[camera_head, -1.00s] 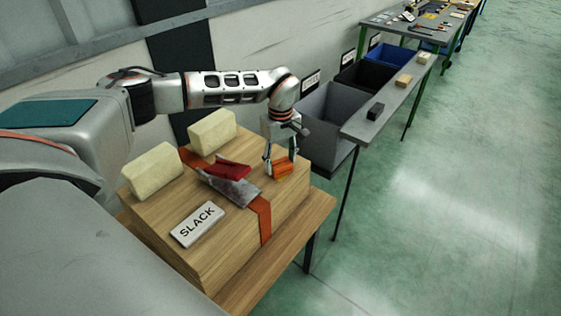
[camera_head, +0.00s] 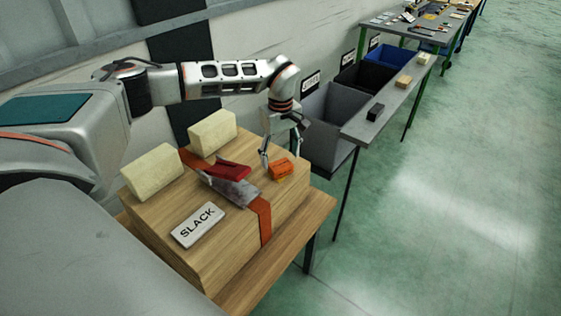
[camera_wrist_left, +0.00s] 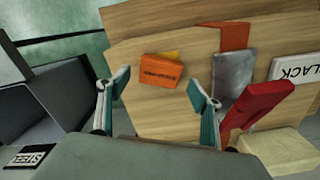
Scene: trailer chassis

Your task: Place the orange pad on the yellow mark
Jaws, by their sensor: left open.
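The orange pad (camera_head: 282,170), a small block with dark lettering, lies on top of the wooden block near its right edge. In the left wrist view the pad (camera_wrist_left: 160,72) covers part of the yellow mark (camera_wrist_left: 171,55); a yellow strip shows along one side of it. How much of the mark is under the pad is hidden. My left gripper (camera_head: 281,158) is open and empty just above the pad. In the wrist view its two fingers (camera_wrist_left: 159,92) stand apart, clear of the pad. My right gripper is not in view.
The wooden block (camera_head: 210,262) also carries an orange strap (camera_head: 263,222) with a red-handled metal buckle (camera_head: 232,172), a SLACK plate (camera_head: 198,225) and two cream blocks (camera_head: 212,132). A grey bin (camera_head: 328,125) and a narrow shelf (camera_head: 375,130) stand beyond. Floor at right is clear.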

